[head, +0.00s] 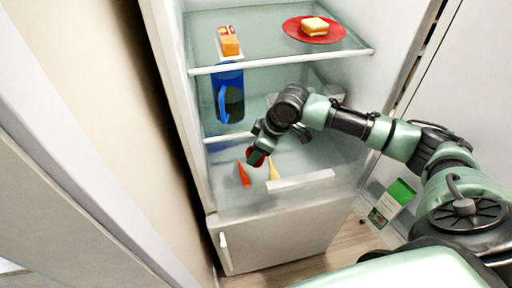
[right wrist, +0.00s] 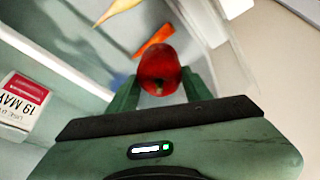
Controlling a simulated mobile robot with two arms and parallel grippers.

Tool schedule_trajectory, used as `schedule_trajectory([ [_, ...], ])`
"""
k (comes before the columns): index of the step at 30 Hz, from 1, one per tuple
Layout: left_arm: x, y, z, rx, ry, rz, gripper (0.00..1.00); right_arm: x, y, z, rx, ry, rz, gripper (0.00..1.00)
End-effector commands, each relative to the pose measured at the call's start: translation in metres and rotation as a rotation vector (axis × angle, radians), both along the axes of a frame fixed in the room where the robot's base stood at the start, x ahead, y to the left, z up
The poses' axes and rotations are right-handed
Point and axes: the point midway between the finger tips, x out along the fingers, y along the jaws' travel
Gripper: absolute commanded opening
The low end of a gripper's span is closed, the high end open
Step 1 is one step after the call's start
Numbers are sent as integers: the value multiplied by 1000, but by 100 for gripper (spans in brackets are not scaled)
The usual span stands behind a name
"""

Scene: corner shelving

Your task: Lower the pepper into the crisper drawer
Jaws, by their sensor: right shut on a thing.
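A red pepper (right wrist: 160,68) is held between the two green fingers of my right gripper (right wrist: 160,90) in the right wrist view. In the head view my right gripper (head: 258,150) is low inside the fridge, with a little of the red pepper (head: 256,158) showing beneath it. The crisper drawer (head: 300,181) is at the bottom of the fridge, its pale front edge visible. A carrot (head: 244,174) and a pale yellow, tapered vegetable (head: 273,170) lie below the gripper, apparently in the drawer. My left gripper is not in view.
Fridge shelves stand above: a red plate (head: 314,29) with a sandwich, an orange carton (head: 229,44) and a blue pitcher (head: 228,92). A dated carton (right wrist: 22,104) shows at left in the wrist view. A green-and-white box (head: 392,203) stands on the floor at right.

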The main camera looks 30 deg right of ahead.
Motion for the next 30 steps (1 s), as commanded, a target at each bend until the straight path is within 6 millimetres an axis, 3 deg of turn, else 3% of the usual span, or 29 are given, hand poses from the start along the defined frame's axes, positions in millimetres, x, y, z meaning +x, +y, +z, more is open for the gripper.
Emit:
schedule_trajectory([
  [30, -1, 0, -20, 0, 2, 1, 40, 0, 1, -52, 1, 1, 0, 11],
])
